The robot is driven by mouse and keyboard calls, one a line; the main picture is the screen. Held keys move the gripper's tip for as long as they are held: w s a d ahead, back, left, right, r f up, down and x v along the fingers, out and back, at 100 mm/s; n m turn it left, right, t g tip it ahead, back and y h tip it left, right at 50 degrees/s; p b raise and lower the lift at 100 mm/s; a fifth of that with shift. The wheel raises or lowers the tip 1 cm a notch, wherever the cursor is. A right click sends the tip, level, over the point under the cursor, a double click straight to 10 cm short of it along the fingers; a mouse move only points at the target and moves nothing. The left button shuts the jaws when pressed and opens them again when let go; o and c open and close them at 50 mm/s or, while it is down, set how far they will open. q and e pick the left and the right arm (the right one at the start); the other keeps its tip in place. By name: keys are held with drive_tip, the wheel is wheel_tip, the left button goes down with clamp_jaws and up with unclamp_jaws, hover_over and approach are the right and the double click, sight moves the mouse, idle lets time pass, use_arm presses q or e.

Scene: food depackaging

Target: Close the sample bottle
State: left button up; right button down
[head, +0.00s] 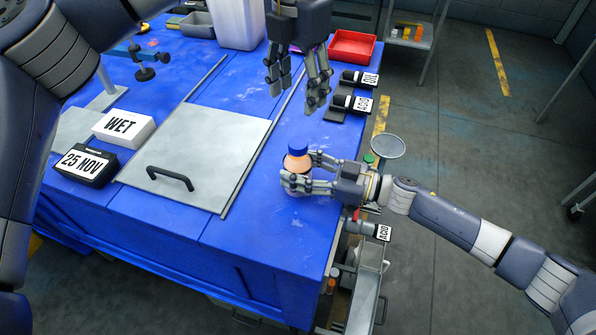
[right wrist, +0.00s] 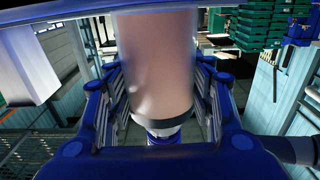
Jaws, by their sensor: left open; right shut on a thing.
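The sample bottle (head: 296,163) stands near the right edge of the blue table, with orange-pink contents and a blue cap (head: 298,149) on top. My right gripper (head: 312,172) is shut around the bottle's body from the right. In the right wrist view the bottle (right wrist: 155,60) fills the middle between the fingers, with a dark band and a blue part at its lower end. I cannot tell how tightly the cap sits. My left gripper (head: 298,92) hangs above and behind the bottle, fingers apart and pointing down, empty.
The blue table (head: 222,233) carries a grey panel with a black handle (head: 171,178), a white WET block (head: 123,129) and a black 25 NOV block (head: 86,165). A red tray (head: 352,46) and black labelled holders (head: 352,103) stand along the far right edge.

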drive_tip(key=c, duration=0.6)
unclamp_jaws()
drive_tip(key=shift+c, duration=0.2)
drive_tip(key=v, duration=1.2)
